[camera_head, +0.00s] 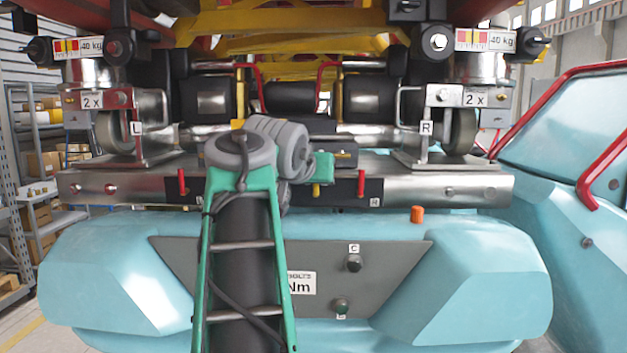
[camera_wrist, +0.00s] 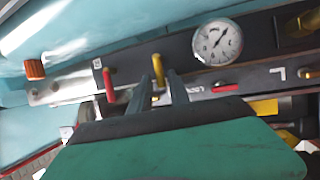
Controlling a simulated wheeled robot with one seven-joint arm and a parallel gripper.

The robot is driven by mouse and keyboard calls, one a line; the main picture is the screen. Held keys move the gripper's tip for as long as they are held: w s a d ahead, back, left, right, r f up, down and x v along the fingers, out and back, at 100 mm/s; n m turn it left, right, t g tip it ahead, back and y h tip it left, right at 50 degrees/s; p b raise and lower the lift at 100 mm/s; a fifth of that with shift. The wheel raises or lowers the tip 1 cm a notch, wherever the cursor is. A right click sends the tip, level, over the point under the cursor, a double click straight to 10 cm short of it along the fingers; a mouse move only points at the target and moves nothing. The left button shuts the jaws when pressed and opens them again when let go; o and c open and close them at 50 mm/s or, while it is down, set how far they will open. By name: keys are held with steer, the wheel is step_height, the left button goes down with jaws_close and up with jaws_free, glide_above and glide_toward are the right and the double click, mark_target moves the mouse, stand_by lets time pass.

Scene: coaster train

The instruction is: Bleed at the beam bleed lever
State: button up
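A small yellow lever (camera_wrist: 156,73) sits on the dark panel of the beam, below and left of a round pressure gauge (camera_wrist: 217,42) in the wrist view; I take it as the bleed lever, though I read no label on it. In the head view a yellow lever (camera_head: 316,190) hangs just below my gripper (camera_head: 322,167). In the wrist view the two fingers of my gripper (camera_wrist: 166,76) stand a little apart with their tips at the yellow lever. I cannot tell whether they touch it. The gauge is hidden in the head view.
Red levers stand on the beam (camera_head: 440,186), one at left (camera_head: 182,182) and one marked R (camera_head: 361,184). The R one is close to my fingers in the wrist view (camera_wrist: 109,80). A red lock handle (camera_wrist: 225,88) lies below the gauge. An orange knob (camera_head: 417,214) sits at right.

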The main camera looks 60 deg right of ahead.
steer(key=shift+o, duration=0.9)
steer(key=v, duration=0.7)
steer(key=shift+a, duration=0.35)
steer(key=shift+s+r, duration=0.1)
steer(key=shift+s, duration=0.05)
